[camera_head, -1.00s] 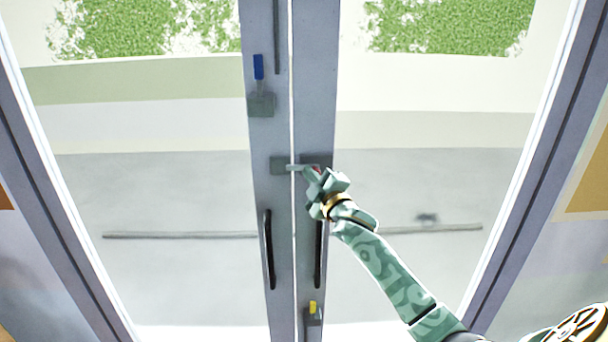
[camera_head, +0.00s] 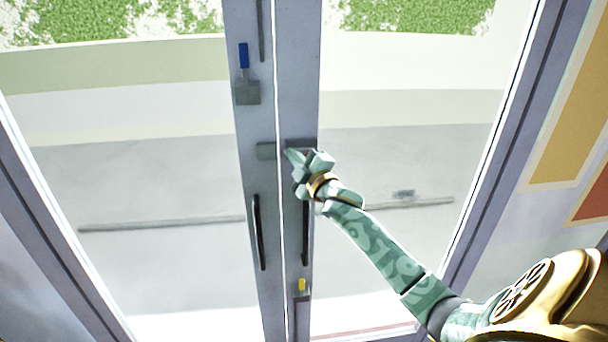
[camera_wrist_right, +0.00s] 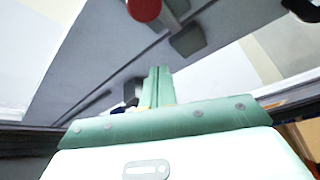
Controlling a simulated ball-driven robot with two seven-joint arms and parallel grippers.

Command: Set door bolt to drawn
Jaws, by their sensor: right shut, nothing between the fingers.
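The door bolt's grey plate (camera_head: 301,143) is on the right door leaf, partly hidden by my right gripper (camera_head: 290,153). A matching grey catch plate (camera_head: 267,151) is on the left leaf. No bar shows across the bright gap between the leaves in the head view. In the right wrist view, a round red knob (camera_wrist_right: 143,9) is at the top edge, beside grey fittings (camera_wrist_right: 188,40). My right gripper's fingers (camera_wrist_right: 158,86) are shut and empty, below the knob in that picture; no contact with it shows. My left gripper is out of view.
A blue-handled fitting (camera_head: 246,76) is higher on the left leaf, and a yellow-tipped one (camera_head: 301,288) low on the right leaf. Dark vertical pulls (camera_head: 259,232) flank the gap. Large glass panes lie either side.

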